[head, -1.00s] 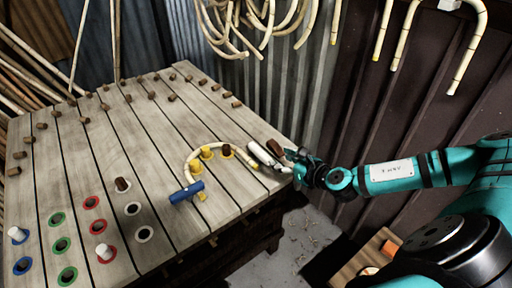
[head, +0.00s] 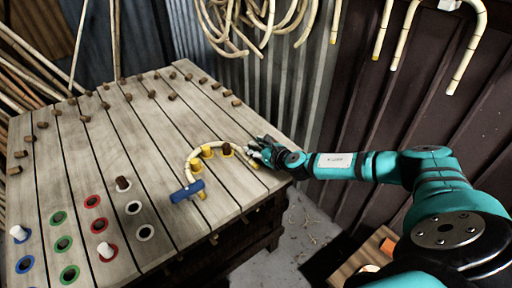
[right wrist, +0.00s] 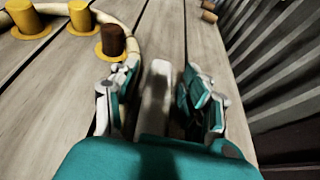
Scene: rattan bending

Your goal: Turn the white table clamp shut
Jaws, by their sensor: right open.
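The white table clamp (right wrist: 157,88) shows as a pale bar between the fingers of my right gripper (right wrist: 160,70) in the right wrist view. My right gripper is open, with one finger on either side of the bar and gaps between. In the head view, my right gripper (head: 255,148) is at the table's right edge and hides most of the clamp. A bent rattan cane (head: 191,158) curves around yellow pegs and a brown peg, and its end lies close to the gripper. My left gripper is not in view.
A blue clamp (head: 187,191) sits at the cane's other end. In the right wrist view, a brown peg (right wrist: 112,41) stands left of my gripper. Coloured ring holes and several pegs dot the wooden table (head: 140,130). A corrugated wall (head: 290,90) stands behind.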

